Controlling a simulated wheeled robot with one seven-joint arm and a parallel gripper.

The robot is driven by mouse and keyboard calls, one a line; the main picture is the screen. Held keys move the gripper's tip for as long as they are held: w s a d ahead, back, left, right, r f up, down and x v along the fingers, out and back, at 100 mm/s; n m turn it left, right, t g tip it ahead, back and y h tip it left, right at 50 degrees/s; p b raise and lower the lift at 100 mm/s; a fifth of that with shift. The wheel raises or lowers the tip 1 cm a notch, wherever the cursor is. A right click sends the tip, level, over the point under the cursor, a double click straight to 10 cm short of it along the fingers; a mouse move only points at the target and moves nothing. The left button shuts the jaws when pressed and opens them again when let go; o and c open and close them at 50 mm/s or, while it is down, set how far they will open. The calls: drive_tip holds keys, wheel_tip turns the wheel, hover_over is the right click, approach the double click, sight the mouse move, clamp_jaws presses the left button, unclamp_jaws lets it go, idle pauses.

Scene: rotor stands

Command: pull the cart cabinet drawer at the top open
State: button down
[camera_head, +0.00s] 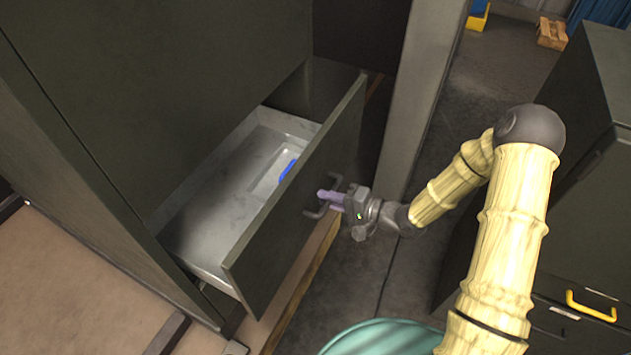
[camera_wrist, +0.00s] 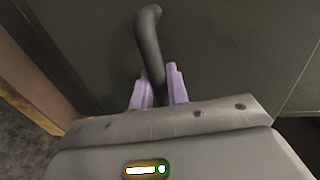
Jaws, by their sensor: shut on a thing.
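The cart cabinet drawer (camera_head: 298,196) stands pulled out from the dark green cabinet (camera_head: 160,85) in the head view, with its grey inside showing. A dark bar handle (camera_head: 310,213) sits on its front panel; it also shows in the wrist view as a curved dark bar (camera_wrist: 149,45). My gripper (camera_head: 328,198) is at this handle, and its lilac fingers (camera_wrist: 158,90) lie on both sides of the bar, shut on it. Part of the handle is hidden by the fingers.
A blue object (camera_head: 287,171) lies inside the drawer. A grey post (camera_head: 422,85) stands behind the drawer. Another dark cabinet with a yellow handle (camera_head: 591,306) is at the right. A teal round thing (camera_head: 380,338) is at the bottom. Grey floor lies between the cabinets.

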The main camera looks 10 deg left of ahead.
drive_tip(key=f+p+v, duration=0.1)
drive_tip(key=v, duration=0.7)
drive_tip(key=shift+d+f+p, duration=0.35)
drive_tip(key=shift+p, duration=0.05)
drive_tip(key=shift+s, duration=0.1)
drive_tip(key=c, duration=1.4)
unclamp_jaws()
drive_tip(key=shift+c, duration=0.2)
drive_tip(key=b+v, duration=0.2)
drive_tip(key=v, duration=1.5)
drive_tip(key=shift+d, duration=0.15)
